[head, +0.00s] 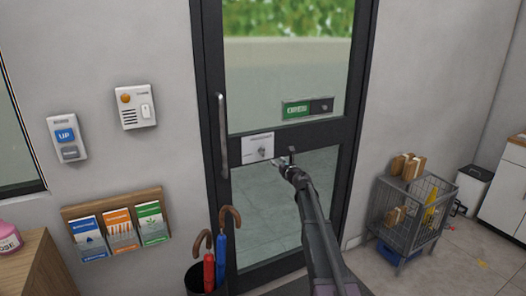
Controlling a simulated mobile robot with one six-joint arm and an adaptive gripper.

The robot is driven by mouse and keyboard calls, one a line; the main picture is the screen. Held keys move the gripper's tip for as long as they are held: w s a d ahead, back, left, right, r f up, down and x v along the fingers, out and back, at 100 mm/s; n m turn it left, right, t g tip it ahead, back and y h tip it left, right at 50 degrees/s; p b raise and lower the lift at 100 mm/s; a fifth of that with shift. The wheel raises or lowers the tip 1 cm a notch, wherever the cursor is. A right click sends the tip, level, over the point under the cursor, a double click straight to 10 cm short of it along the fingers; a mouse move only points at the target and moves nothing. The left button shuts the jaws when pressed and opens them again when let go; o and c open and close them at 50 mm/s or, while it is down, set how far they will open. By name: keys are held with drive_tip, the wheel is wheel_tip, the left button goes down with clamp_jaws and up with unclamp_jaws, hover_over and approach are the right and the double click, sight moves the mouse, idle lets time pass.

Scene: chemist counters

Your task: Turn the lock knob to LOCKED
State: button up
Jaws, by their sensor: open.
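A white lock plate (252,141) is mounted on the dark middle rail of the glass door (292,70). The small lock knob (262,152) is on the right part of this plate. Its angle and any lettering are too small to read. My gripper (278,162) is open, just to the right of and slightly below the knob. My arm reaches up to it from the lower right. I cannot tell whether the fingers touch the knob.
A green sign (296,110) is on the glass above. A long handle (223,135) runs down the door's left side. Umbrellas (222,265) stand below left, near a leaflet rack (113,204). A wire cage (407,234) with boxes stands right. Floor beyond it is mostly free.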

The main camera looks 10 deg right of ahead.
sight(264, 149)
drive_tip(key=shift+w, duration=0.15)
drive_tip(key=x, duration=1.3)
drive_tip(key=shift+w+a, duration=0.15)
drive_tip(key=shift+w, duration=0.1)
